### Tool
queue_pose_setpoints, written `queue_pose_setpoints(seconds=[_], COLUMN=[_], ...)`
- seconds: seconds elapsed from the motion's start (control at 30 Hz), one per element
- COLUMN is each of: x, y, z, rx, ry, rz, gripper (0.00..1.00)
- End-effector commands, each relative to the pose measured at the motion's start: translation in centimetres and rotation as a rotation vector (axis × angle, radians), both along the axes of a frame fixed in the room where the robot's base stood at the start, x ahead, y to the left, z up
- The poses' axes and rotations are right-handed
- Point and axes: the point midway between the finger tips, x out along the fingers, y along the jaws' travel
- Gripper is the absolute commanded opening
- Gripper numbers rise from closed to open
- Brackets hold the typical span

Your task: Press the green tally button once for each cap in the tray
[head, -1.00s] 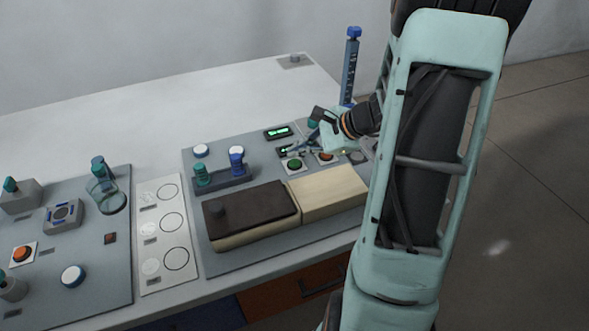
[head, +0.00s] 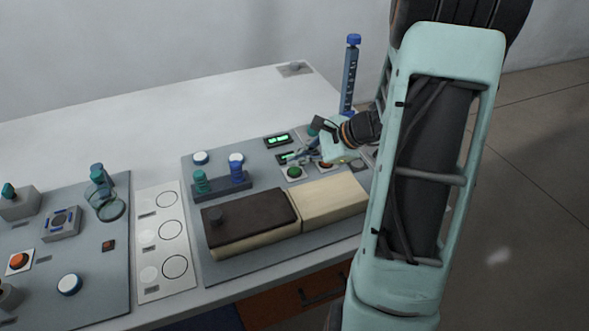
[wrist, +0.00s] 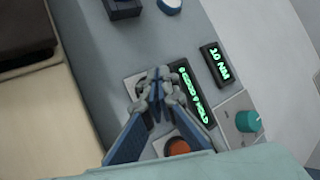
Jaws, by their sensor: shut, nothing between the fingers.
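The green button (head: 294,173) sits on a white plate on the right grey panel. My gripper (head: 293,159) is shut and empty, its fingertips just behind the green button in the head view. In the wrist view my gripper (wrist: 157,82) points at the button's white plate (wrist: 131,85) and hides the green button, so I cannot tell whether they touch. A box has a dark lid (head: 248,216) on its left part and a cream cover (head: 332,198) on its right. I see no open tray with caps; the inside of the box is hidden.
An orange button (wrist: 177,147) is beside my fingers, near a lit display (wrist: 193,93), a "10 NM" display (wrist: 215,63) and a teal knob (wrist: 248,121). A dark rack (head: 222,188) holds a teal and a blue piece. A blue-capped column (head: 350,75) stands behind.

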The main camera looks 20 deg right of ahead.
Motion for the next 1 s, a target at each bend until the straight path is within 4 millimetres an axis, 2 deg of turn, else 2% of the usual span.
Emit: queue_pose_setpoints(seconds=[1.0], x=[0.01], y=[0.00], z=[-0.84], rx=[0.000], ry=[0.000], rz=[0.000], gripper=[0.00])
